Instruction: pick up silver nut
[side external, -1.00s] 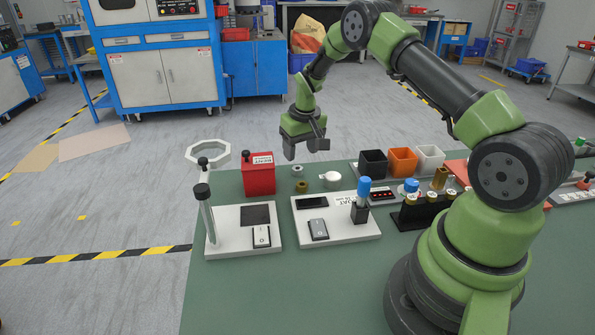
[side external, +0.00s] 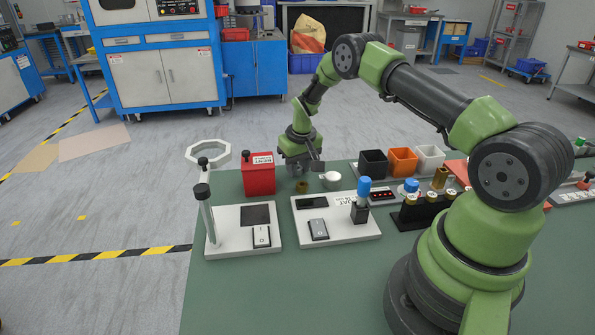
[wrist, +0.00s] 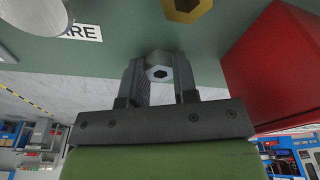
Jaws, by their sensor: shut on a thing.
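A red box (side external: 259,176) stands close on the left of my gripper. Black (side external: 373,163), orange (side external: 402,161) and white (side external: 430,158) bins stand further right. Two white device plates lie in front.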

